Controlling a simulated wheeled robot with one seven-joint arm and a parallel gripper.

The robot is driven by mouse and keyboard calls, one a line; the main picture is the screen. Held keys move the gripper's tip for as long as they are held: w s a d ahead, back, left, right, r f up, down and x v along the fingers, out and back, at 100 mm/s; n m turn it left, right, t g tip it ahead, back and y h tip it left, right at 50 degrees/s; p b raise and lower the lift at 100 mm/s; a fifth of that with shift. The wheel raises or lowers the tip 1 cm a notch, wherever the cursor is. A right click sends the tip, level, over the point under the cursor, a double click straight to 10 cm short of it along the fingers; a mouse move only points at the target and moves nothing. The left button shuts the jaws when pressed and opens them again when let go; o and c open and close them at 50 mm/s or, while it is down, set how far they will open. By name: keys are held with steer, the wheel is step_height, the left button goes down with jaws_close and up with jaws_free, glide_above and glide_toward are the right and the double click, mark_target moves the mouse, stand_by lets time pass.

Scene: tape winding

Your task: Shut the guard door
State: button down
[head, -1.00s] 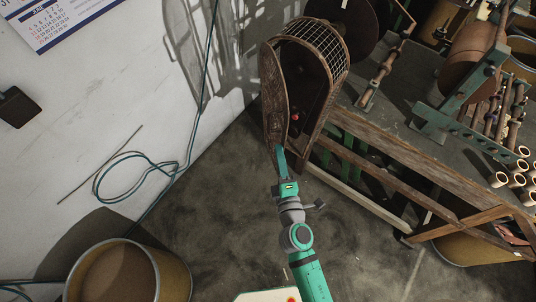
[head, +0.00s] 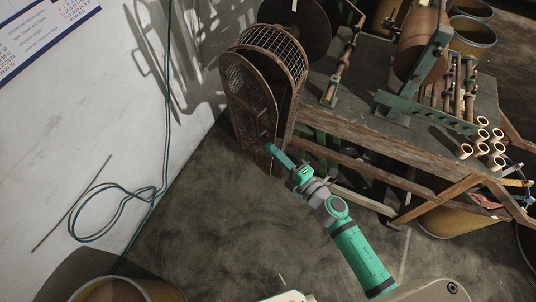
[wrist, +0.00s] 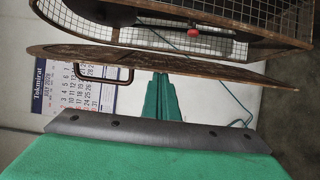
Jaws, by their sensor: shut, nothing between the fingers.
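The guard door (head: 249,103) is a rusty brown, round-topped mesh panel. In the head view it lies nearly across the front of the guard housing (head: 290,70), which has a mesh top. In the wrist view the door (wrist: 215,67) shows almost edge-on, with a gap between it and the housing (wrist: 240,12). A red knob (wrist: 193,32) shows inside. The door's handle (wrist: 105,76) is on its outer side. My green gripper (head: 270,150) is shut and empty, its tips at the outer side of the door's lower part. In the wrist view the fingertips (wrist: 160,79) meet the door's outline; contact is unclear.
A wooden workbench (head: 350,133) with rollers and pale tubes (head: 483,135) stands to the right. A green cable (head: 120,212) hangs along the left wall, and a drum (head: 125,290) stands at bottom left. The floor (head: 210,215) between is clear.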

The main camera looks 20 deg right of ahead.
steer(key=w+d, duration=0.3)
steer(key=d, duration=0.3)
steer(key=shift+w+d+y, duration=0.15)
steer(key=shift+w+y, duration=0.15)
steer(key=shift+w, duration=0.1)
steer(key=shift+s, duration=0.1)
steer(key=s+d, duration=0.6)
steer(key=s, duration=0.1)
steer(key=shift+d, duration=0.2)
stand_by(0.4)
